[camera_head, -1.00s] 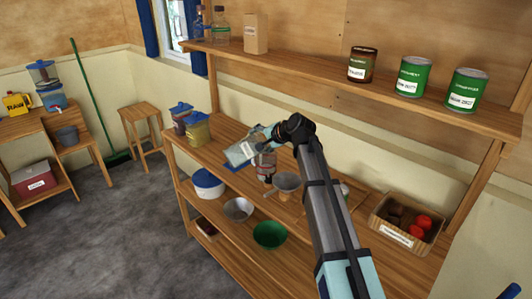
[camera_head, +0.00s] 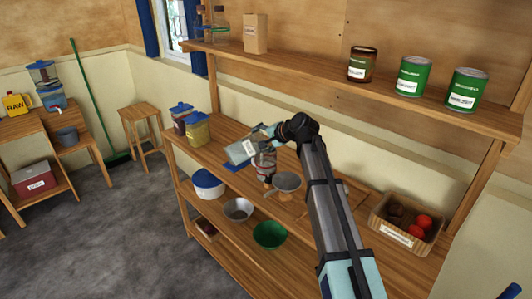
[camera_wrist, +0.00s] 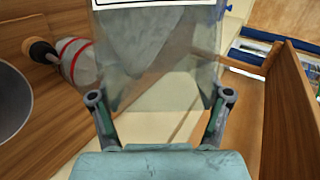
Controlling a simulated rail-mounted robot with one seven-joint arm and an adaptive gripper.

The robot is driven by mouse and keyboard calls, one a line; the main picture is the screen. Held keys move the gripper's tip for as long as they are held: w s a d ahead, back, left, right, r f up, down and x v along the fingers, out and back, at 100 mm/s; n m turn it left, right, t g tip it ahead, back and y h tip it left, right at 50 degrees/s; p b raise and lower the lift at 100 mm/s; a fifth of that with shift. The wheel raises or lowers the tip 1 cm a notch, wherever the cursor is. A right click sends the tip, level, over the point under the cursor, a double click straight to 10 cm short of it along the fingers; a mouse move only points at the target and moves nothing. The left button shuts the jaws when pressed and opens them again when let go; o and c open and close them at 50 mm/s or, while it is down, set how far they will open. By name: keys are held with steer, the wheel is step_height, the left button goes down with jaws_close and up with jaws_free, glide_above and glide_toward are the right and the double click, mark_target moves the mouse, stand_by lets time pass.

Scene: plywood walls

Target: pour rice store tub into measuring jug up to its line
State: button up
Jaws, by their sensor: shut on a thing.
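A translucent tub with a white label (camera_head: 242,151), which I take to be the rice store tub, hangs tilted at my gripper (camera_head: 270,132) above the wooden worktop. In the wrist view my gripper (camera_wrist: 158,115) is shut on the tub (camera_wrist: 150,55); grey-white contents show through its wall. A clear vessel with red bands (camera_head: 265,163), probably the measuring jug, stands just right of and below the tub. In the wrist view the red-banded vessel (camera_wrist: 78,62) is left of the tub. Its fill level cannot be made out.
A grey round pan (camera_head: 287,182) is close to the right of the vessel. Two blue-lidded tubs (camera_head: 197,130) stand at the left end. A crate (camera_head: 405,222) with red and brown items is at the right. Cans (camera_head: 413,76) line the upper shelf; bowls (camera_head: 270,235) sit below.

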steer(key=shift+w+d+r+m+y, duration=0.1)
steer(key=shift+w+d+m+y, duration=0.3)
steer(key=shift+d, duration=0.15)
stand_by(2.2)
